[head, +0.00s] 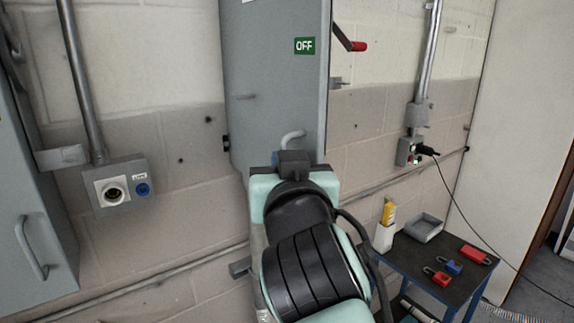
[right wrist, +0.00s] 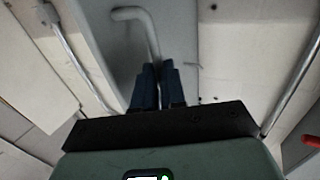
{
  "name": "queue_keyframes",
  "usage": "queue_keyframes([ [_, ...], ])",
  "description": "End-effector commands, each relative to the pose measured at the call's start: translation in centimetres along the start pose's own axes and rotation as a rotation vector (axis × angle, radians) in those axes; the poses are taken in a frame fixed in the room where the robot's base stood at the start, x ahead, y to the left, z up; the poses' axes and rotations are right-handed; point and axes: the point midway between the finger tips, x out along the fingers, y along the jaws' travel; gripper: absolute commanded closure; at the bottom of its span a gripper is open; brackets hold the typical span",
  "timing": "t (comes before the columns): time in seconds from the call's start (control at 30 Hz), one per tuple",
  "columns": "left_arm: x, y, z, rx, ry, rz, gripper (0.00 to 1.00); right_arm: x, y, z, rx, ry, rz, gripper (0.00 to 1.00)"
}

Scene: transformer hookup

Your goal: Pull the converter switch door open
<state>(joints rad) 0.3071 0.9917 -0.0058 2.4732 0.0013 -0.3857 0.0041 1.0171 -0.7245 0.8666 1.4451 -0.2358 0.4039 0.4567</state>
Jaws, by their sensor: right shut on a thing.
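A tall grey cabinet door (head: 270,90) with a green OFF label (head: 305,46) fills the upper middle of the head view. It looks shut, with no gap showing. Its bent grey handle (head: 292,137) is near the door's lower end; the handle also shows in the right wrist view (right wrist: 136,13). My right gripper (right wrist: 157,68) has its two dark blue fingers closed around the handle's straight part. In the head view my right arm's wrist hides most of the fingers and the door's lower edge. My left gripper is not in view.
A red-handled lever (head: 358,46) sticks out right of the cabinet. A blue table (head: 408,255) at the lower right holds padlocks and a grey tray (head: 423,228). Another grey cabinet (head: 30,215) stands at the left, and a socket box (head: 122,188) is on the wall.

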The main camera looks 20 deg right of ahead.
Motion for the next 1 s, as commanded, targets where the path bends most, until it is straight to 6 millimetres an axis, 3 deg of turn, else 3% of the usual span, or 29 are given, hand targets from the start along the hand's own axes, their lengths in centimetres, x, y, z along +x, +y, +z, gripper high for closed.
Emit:
queue_keyframes([
  [0.23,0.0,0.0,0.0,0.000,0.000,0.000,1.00,0.0,-0.1,-0.4,-0.004,0.015,-0.006,1.00],
  [0.3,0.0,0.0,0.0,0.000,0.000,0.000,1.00,0.0,-0.1,-0.4,-0.003,0.013,-0.005,0.70],
  [0.33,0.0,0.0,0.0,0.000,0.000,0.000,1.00,0.0,-0.1,-0.4,-0.003,0.012,-0.005,0.65],
  [0.7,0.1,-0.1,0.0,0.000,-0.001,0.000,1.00,-0.5,-0.1,-0.2,-0.001,0.009,-0.003,0.65],
  [0.87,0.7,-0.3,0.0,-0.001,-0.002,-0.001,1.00,-3.0,-0.2,-0.1,-0.001,0.010,-0.006,0.65],
  [1.0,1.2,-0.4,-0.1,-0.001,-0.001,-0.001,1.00,-6.1,-0.2,-0.1,-0.002,0.011,-0.007,0.65],
])
